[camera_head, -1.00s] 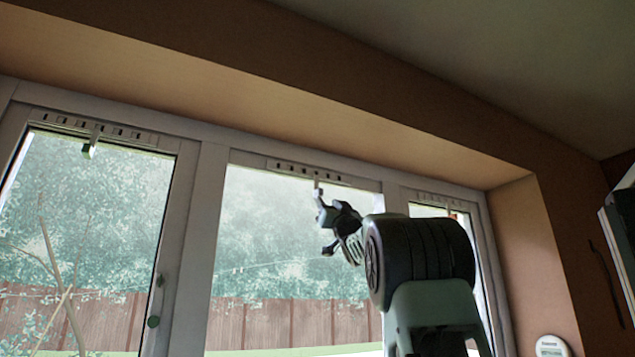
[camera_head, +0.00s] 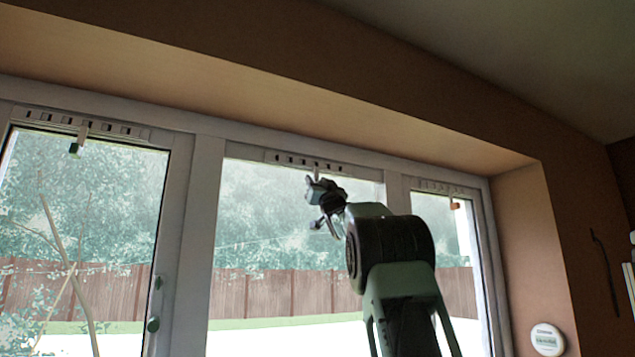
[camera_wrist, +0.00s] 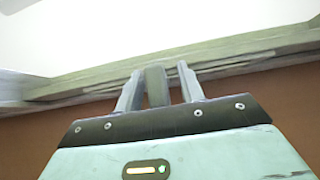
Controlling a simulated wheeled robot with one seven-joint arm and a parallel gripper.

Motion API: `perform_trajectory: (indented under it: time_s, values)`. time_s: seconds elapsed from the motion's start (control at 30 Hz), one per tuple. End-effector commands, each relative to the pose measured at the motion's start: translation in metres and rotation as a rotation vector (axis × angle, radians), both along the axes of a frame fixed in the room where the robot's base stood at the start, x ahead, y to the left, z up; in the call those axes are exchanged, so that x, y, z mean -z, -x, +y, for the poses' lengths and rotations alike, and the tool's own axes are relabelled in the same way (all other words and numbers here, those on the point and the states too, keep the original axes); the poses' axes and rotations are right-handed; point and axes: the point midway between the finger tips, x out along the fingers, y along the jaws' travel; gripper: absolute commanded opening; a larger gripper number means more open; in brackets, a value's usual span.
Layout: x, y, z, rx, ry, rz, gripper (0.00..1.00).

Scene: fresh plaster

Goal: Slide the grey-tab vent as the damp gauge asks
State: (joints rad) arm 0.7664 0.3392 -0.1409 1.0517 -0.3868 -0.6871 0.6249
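The middle window's vent (camera_head: 290,160) is a slotted strip in the top frame. Its pale tab stem (camera_head: 317,169) hangs down near the strip's right half, and my gripper (camera_head: 317,200) is just below it, partly hiding its end. In the wrist view, a grey-green tab (camera_wrist: 155,86) stands between the two fingers of my gripper (camera_wrist: 160,72). The fingers are apart, with a gap visible at the right side of the tab and a narrower one at the left. The white round damp gauge (camera_head: 547,339) hangs on the right wall; its small display is unreadable.
The left window's vent has a green tab (camera_head: 75,150), and the right one has an orange tab (camera_head: 455,206). The wall reveal (camera_head: 522,230) closes in at the right. Green handles (camera_head: 153,324) sit on the left frame post.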

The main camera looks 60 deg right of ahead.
Motion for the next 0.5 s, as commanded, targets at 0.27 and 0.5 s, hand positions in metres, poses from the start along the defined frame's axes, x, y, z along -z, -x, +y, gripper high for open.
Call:
perform_trajectory:
  time_s: [0.27,0.5]
  values:
    - [0.000,0.000,0.000,0.000,0.000,0.000,0.00]
    - [0.002,-0.006,0.013,-0.003,0.003,-0.002,0.00]
